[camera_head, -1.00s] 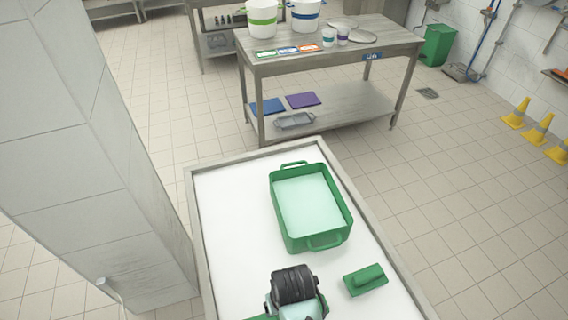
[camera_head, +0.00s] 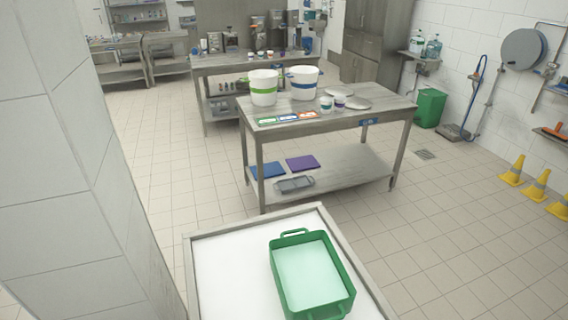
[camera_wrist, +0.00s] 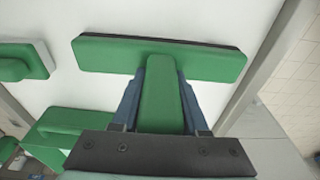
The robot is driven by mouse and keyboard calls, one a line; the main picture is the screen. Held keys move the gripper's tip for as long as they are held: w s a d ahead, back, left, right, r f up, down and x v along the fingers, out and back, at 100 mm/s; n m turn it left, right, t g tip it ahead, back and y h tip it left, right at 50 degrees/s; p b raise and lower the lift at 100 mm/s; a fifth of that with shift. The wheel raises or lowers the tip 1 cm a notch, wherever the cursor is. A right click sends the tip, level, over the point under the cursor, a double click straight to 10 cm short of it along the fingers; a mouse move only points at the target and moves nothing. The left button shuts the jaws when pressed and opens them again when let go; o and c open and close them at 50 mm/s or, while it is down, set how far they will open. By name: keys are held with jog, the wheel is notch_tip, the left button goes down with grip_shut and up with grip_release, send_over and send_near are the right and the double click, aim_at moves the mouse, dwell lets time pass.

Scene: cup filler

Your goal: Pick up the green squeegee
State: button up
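The green squeegee (camera_wrist: 205,60) shows in the wrist view, its wide head with a dark edge lying across the top of the picture. Its handle runs down between the two fingers of my gripper (camera_wrist: 160,85). The fingers lie close against both sides of the handle, and I see no clear gap. The lower end of the handle is hidden behind the dark gripper body. I cannot tell whether the squeegee rests on the white surface or is held above it. The head view now shows neither the squeegee nor my gripper.
In the head view, a green tub (camera_head: 343,275) with pale contents stands on the white table (camera_head: 225,265). Other green pieces (camera_wrist: 32,62) lie left in the wrist view. A steel table (camera_head: 345,125) with buckets stands beyond, tiled floor between. A wall (camera_head: 60,180) closes the left.

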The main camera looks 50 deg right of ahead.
grip_shut()
jog(key=shift+r, duration=0.15)
notch_tip(320, 180, up, 10)
jog(key=shift+f+b, duration=0.1)
jog(key=shift+b, duration=0.35)
jog(key=shift+o, duration=0.2)
grip_release()
grip_shut()
jog(key=shift+p, duration=0.35)
